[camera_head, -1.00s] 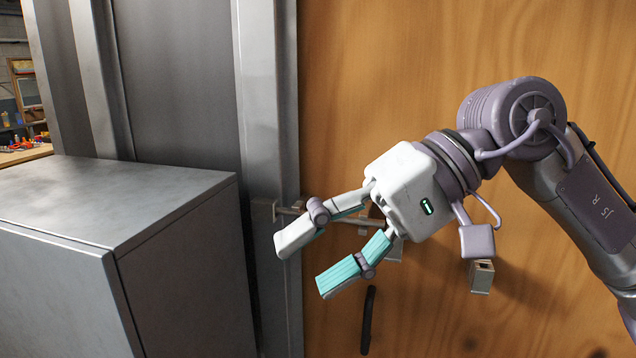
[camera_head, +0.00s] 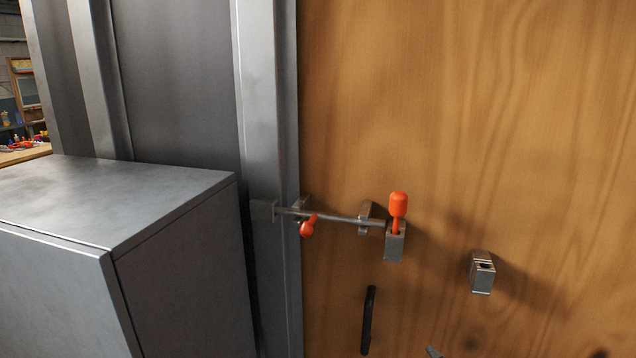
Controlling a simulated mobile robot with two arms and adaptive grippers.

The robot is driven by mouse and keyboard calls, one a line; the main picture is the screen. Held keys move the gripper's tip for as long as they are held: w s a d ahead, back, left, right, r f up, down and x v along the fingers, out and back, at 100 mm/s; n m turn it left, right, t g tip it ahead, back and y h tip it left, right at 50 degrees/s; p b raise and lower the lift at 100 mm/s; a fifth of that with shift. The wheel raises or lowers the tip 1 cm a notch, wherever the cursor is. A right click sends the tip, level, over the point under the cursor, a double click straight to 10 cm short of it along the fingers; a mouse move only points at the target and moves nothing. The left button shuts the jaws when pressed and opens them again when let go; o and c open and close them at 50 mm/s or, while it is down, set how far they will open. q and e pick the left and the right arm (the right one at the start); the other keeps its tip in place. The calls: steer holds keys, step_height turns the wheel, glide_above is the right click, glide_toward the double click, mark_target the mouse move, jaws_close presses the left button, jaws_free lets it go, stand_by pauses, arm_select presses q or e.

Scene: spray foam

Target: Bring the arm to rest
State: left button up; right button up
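Neither of my grippers shows in the head view. The wooden door (camera_head: 450,120) fills the right half of the picture. A metal bolt (camera_head: 345,217) runs across from the door to the grey metal frame (camera_head: 268,100). An orange knob (camera_head: 308,226) sits on the bolt near the frame. An orange-handled pin (camera_head: 398,206) stands upright in a metal block (camera_head: 394,245) at the bolt's right end.
A second metal block (camera_head: 482,272) is on the door to the right, with an opening in its top. A black handle (camera_head: 368,320) is below the bolt. A grey metal cabinet (camera_head: 110,210) stands at the left. A cluttered bench (camera_head: 25,152) shows far left.

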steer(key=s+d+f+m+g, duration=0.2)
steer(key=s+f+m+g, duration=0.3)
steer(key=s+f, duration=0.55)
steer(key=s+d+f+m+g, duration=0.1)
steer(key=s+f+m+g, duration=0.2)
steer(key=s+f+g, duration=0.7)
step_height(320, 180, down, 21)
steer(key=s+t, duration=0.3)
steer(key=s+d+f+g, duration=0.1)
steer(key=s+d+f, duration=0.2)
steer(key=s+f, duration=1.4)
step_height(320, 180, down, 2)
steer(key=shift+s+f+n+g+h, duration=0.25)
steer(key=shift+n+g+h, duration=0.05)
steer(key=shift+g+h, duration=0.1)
